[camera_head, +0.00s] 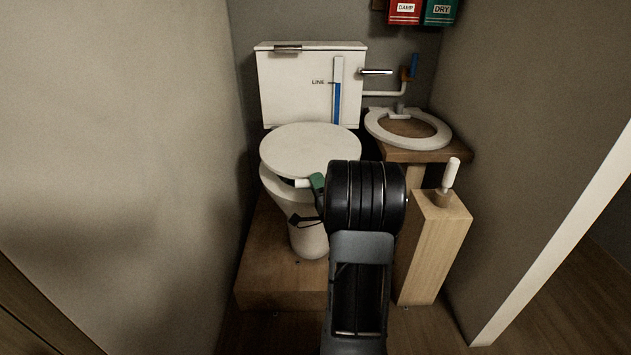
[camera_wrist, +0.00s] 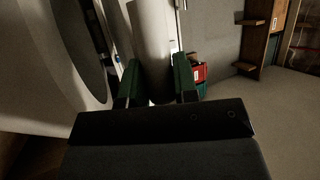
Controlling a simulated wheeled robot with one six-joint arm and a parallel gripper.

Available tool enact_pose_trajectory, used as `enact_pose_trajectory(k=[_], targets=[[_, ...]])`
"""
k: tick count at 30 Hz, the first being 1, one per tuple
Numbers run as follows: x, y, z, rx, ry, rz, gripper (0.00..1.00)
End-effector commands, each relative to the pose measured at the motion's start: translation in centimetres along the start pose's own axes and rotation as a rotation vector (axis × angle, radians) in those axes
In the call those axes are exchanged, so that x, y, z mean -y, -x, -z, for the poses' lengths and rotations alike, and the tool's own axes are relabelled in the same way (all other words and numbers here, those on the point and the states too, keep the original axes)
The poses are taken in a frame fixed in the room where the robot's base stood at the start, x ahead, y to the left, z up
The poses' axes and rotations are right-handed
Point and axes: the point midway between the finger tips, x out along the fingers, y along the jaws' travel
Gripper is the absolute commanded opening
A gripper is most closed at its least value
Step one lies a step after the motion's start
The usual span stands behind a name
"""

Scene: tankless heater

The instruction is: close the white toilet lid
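The white toilet (camera_head: 275,188) stands on a wooden step, its tank (camera_head: 285,88) behind it. The oval white lid (camera_head: 308,150) lies low over the bowl, near horizontal, with its front edge apparently above the rim. My gripper (camera_head: 312,183) is at the front right of the bowl, just below the lid's edge. In the wrist view, its two green fingers (camera_wrist: 157,82) stand on either side of a white cylinder (camera_wrist: 152,40), which fills the gap between them. A white stub sticks out left of the fingers in the head view. Whether it joins the lid is hidden.
A small white basin ring (camera_head: 437,140) on a wooden stand is right of the toilet. A wooden post (camera_head: 432,245) with a white-handled tool (camera_head: 451,173) stands before it. Walls are close on both sides. Red (camera_head: 404,12) and green (camera_head: 440,12) boxes hang at the back.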

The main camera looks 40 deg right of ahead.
Motion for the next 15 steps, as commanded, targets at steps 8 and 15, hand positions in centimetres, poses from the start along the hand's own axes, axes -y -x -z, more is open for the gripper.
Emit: enact_pose_trajectory(k=[8, 15], targets=[[0.2, -0.1, -0.1, 0.001, 0.001, 0.004, 0.37], [0.2, 1.2, 0.0, 0.0, 0.002, 0.0, 0.37]])
